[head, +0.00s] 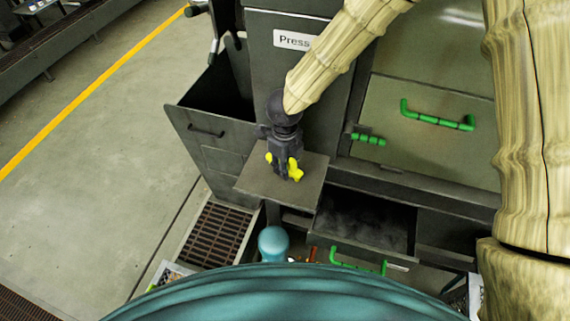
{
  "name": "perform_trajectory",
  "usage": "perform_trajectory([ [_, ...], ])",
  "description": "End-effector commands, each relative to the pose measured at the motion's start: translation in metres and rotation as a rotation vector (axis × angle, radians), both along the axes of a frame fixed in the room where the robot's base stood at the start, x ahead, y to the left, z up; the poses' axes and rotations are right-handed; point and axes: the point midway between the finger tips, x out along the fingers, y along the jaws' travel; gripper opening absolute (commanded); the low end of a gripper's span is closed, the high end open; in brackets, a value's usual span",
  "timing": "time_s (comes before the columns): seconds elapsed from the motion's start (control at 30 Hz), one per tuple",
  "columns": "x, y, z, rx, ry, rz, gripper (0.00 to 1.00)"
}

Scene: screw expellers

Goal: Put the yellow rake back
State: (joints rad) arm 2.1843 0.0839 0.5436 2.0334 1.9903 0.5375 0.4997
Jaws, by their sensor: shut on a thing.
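My gripper (288,168) is at the end of my tan arm, near the middle of the head view. It points down over a small grey shelf (250,184) on the front of the press. It is shut on the yellow rake (295,171). Only small yellow parts of the rake show on either side of the dark fingers; the rest is hidden by the gripper. I cannot tell whether the rake touches the shelf.
The dark press cabinet (265,50) has an open-topped bin (213,125) at left. A panel with a green handle (437,117) is at right. An open drawer (362,222) with a green handle sits below the shelf. A floor grate (215,235) lies lower left. The left floor is clear.

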Motion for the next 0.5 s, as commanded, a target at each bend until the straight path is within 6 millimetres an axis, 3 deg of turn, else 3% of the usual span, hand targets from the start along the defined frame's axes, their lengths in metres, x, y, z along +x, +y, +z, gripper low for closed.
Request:
perform_trajectory([
  [0.17,0.0001,0.0002,-0.0029,0.0,0.0,0.0,0.0],
  [0.2,0.0001,0.0001,-0.0027,0.0,0.0,0.0,0.27],
  [0.3,0.0001,0.0001,-0.0025,0.0,0.0,0.0,0.45],
  [0.5,0.0001,0.0002,-0.0024,0.0,0.0,0.0,0.45],
])
